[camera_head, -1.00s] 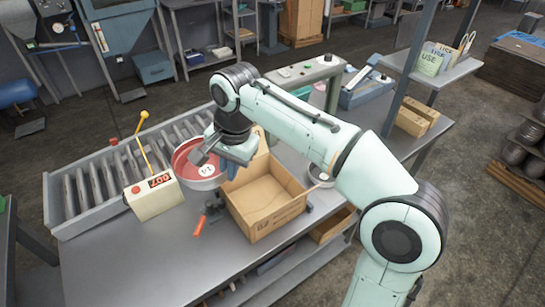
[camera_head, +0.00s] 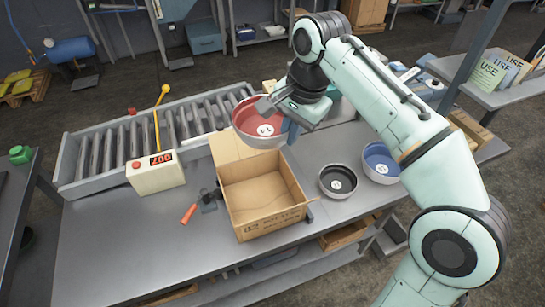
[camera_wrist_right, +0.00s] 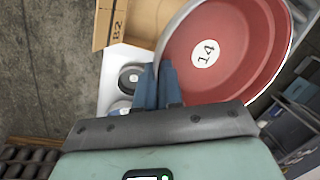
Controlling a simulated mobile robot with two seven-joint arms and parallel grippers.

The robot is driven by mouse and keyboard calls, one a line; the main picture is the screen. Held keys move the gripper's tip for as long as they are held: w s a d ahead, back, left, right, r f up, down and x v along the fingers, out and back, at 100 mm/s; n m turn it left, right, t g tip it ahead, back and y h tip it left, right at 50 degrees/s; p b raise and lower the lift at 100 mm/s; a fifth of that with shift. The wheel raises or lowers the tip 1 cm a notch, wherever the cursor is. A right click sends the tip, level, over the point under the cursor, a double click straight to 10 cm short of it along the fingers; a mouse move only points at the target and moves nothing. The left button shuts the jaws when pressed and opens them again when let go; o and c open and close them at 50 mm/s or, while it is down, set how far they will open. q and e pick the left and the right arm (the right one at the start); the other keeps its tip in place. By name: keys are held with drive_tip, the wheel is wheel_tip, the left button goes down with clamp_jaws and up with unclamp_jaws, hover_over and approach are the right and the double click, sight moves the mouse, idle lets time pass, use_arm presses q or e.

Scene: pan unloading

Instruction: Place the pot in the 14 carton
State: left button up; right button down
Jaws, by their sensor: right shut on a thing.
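A red pot (camera_head: 247,121) with a white label reading 14 hangs in my right gripper (camera_head: 285,112), above the far side of an open cardboard carton (camera_head: 262,190). The wrist view shows the blue fingers of the right gripper (camera_wrist_right: 160,85) shut on the rim of the red pot (camera_wrist_right: 235,75). The carton stands on the grey table and looks empty. Its near face carries print that seems to start with 82 or B2; I see no 14 on it. Part of the carton also shows in the wrist view (camera_wrist_right: 112,22). My left gripper is in neither view.
A dark grey pot (camera_head: 338,181) and a blue pot (camera_head: 381,162) stand right of the carton. A scale box (camera_head: 156,174) with a yellow-topped pole and a roller conveyor (camera_head: 90,155) are at the left. An orange-handled tool (camera_head: 189,213) lies left of the carton.

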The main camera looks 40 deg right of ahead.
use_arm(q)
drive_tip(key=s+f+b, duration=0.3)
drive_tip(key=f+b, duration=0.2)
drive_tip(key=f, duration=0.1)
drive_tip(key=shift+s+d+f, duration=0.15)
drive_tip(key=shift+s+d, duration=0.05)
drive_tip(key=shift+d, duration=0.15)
use_arm(e)
wheel_tip(320, 180, down, 20)
drive_tip(key=shift+d+r, duration=0.15)
drive_tip(key=shift+d, duration=0.2)
drive_tip(key=shift+s, duration=0.1)
use_arm(q)
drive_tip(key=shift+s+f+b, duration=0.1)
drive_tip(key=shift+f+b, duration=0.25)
drive_tip(key=shift+b, duration=0.1)
use_arm(e)
drive_tip(key=shift+f, duration=0.55)
drive_tip(key=shift+f, duration=0.1)
drive_tip(key=c, duration=1.3)
unclamp_jaws()
